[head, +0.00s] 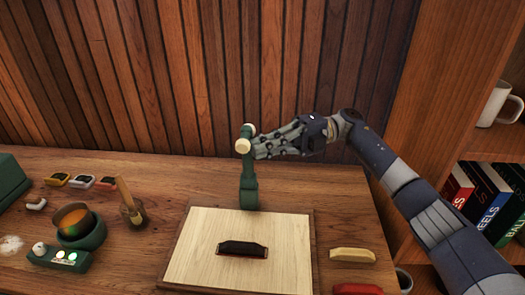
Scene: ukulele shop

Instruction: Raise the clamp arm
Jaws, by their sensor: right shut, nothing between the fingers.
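The clamp (249,190) is a dark green upright piece with cream round knobs at its top. It stands at the back edge of a pale board (200,235) on the workbench. Its arm looks raised, pointing up. My right gripper (262,149) comes in from the right and is shut and empty. Its fingertips are right beside the clamp's top, by the lower cream knob; I cannot tell whether they touch. A dark piece with a red lower edge (242,248) lies on the board in front of the clamp. My left gripper is out of view.
On the left stand a green pot (82,238), a green control box with lit buttons (60,258) and a brush in a holder (131,212). Cream (352,255) and red (358,289) blocks lie right of the board. A shelf with books (488,195) and a mug (497,105) is at right.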

